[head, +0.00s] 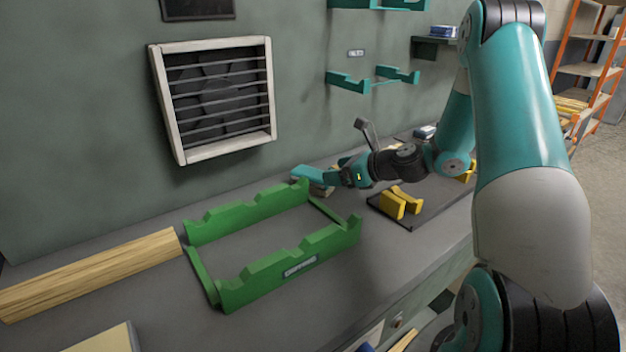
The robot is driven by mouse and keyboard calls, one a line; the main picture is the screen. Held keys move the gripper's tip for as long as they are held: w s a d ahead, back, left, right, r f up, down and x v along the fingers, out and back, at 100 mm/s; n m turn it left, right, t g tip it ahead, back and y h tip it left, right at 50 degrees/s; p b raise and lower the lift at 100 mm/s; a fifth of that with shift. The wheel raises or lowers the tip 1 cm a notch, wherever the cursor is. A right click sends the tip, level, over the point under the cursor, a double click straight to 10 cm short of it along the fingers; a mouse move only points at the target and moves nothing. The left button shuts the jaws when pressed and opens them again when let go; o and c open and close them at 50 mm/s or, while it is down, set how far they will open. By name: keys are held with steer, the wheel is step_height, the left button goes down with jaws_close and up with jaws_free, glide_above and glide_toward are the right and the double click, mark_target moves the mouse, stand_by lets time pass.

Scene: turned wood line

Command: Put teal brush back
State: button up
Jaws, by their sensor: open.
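The teal brush (307,173) seems to be the small teal block with a brownish underside on the bench by the wall, behind the green rack. My gripper (338,175) is open at its right end, low over the bench. The fingertips are small and partly merge with the brush, so I cannot tell whether they touch it or are around it. A teal wall holder (348,82) with two brackets is fixed above the bench, with a small label over it. Another teal holder (372,4) is cut off at the top edge.
A green notched rack (330,241) stands on the bench in front of the brush. A dark mat (428,211) with yellow blocks (393,205) lies to the right. A wooden beam (90,273) lies at left. A louvred vent (215,95) and a dark shelf (432,48) are on the wall.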

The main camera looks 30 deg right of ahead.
mark_target(315, 173)
steer(key=p+x, duration=0.1)
steer(key=x, duration=0.5)
steer(key=shift+w+f, duration=0.15)
steer(key=shift+w, duration=0.15)
steer(key=shift+c, duration=0.2)
steer(key=c, duration=0.8)
steer(key=shift+o, duration=0.2)
steer(key=shift+r, duration=0.2)
